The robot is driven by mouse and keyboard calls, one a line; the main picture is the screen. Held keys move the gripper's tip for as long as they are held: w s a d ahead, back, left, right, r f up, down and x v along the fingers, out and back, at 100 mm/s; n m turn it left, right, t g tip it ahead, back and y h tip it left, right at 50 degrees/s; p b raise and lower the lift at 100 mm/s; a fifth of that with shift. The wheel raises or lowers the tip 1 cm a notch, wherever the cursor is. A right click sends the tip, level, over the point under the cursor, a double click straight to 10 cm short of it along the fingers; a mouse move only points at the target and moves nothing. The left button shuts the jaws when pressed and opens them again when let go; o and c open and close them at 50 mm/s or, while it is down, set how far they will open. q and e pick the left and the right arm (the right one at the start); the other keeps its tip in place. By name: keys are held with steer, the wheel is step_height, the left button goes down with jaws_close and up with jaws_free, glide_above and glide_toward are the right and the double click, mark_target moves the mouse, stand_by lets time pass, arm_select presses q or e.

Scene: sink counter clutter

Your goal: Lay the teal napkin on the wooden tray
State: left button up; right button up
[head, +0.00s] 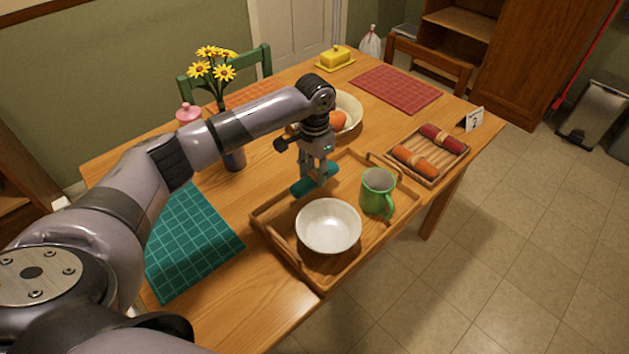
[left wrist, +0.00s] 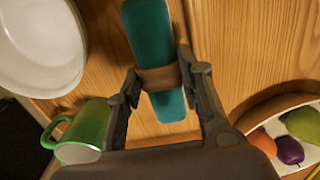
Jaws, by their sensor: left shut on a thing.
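The teal napkin (head: 303,187) is rolled, with a brown band around its middle. My left gripper (head: 317,172) is shut on it at the band; the left wrist view shows the napkin (left wrist: 148,42) between the two fingers. In the head view the napkin appears over the back left part of a large wooden tray (head: 283,214); its exact height is unclear. This tray holds a white bowl (head: 328,226) and a green mug (head: 378,191). A smaller slatted wooden tray (head: 444,160) to the right holds an orange rolled napkin (head: 413,160) and a red one (head: 441,139).
A fruit bowl (head: 350,108) stands just behind my gripper. A vase of yellow flowers (head: 232,157) and a pink-lidded jar (head: 188,113) stand left. A teal placemat (head: 190,240) lies bare at the front left. A small card (head: 473,118) stands beside the slatted tray.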

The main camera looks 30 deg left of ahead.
mark_target(314, 175)
arm_select(q)
steer(key=shift+f, duration=1.8)
steer(key=o, duration=1)
steer(key=shift+f, duration=0.1)
step_height(314, 175, up, 12)
steer(key=shift+r, duration=0.15)
